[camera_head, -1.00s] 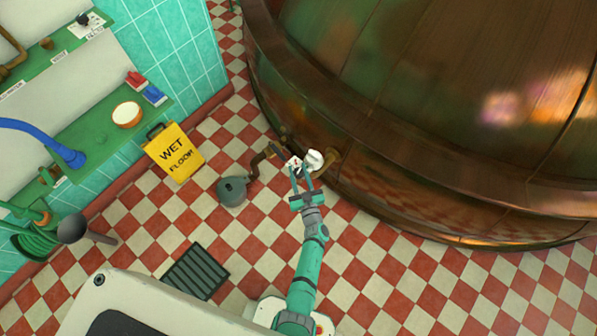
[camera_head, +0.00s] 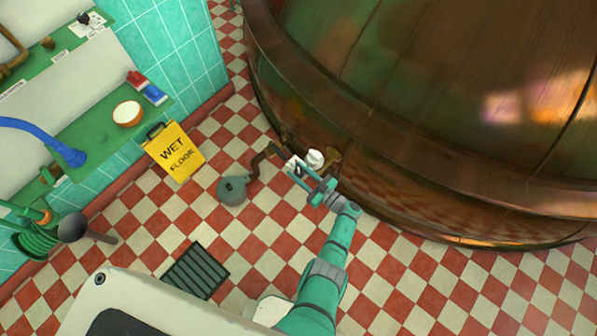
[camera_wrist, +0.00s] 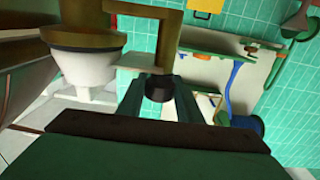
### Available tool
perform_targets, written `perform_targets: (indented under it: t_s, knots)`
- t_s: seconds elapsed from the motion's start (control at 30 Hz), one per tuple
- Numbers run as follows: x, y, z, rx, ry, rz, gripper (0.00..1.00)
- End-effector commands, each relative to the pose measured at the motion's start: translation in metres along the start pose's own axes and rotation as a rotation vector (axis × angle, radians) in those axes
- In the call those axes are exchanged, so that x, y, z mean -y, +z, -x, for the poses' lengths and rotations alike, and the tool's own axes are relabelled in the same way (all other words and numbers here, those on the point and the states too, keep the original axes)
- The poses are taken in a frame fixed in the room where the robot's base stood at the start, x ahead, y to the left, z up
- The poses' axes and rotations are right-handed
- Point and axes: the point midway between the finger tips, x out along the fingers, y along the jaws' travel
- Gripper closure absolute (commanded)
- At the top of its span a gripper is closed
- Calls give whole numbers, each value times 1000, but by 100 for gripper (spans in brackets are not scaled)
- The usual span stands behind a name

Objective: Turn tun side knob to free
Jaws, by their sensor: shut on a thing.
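The copper tun (camera_head: 400,90) fills the upper right of the head view. On its lower left side are a white cup-like fitting (camera_head: 315,159) and a small white plate (camera_head: 293,163). In the wrist view, the fitting (camera_wrist: 88,70) hangs under a brass collar at left, beside my gripper. My gripper (camera_head: 304,171) reaches this spot from the lower right. In the wrist view, its two teal fingers (camera_wrist: 158,90) close around a dark round knob (camera_wrist: 158,86) just below the white plate (camera_wrist: 140,62). The fingers hide the knob's sides, and I cannot read its setting.
A yellow wet-floor sign (camera_head: 174,153) stands by the tiled wall. A grey-green round vessel (camera_head: 232,190) with a bent brown pipe is left of my gripper. A dark floor grate (camera_head: 195,270) lies below it. The checkered floor (camera_head: 400,290) at lower right is clear.

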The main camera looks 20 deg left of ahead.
Motion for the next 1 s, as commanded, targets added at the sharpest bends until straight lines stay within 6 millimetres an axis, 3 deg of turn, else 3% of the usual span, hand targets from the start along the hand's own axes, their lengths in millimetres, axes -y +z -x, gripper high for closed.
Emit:
perform_targets:
  t_s: [0.53,0.57,0.63,1.0]
  knots:
    - [0,1,1,1,-17,-1,90]
    - [0,1,1,1,-17,-1,63]
    - [0,1,1,1,-17,-1,49]
    - [0,0,4,0,-16,1,49]
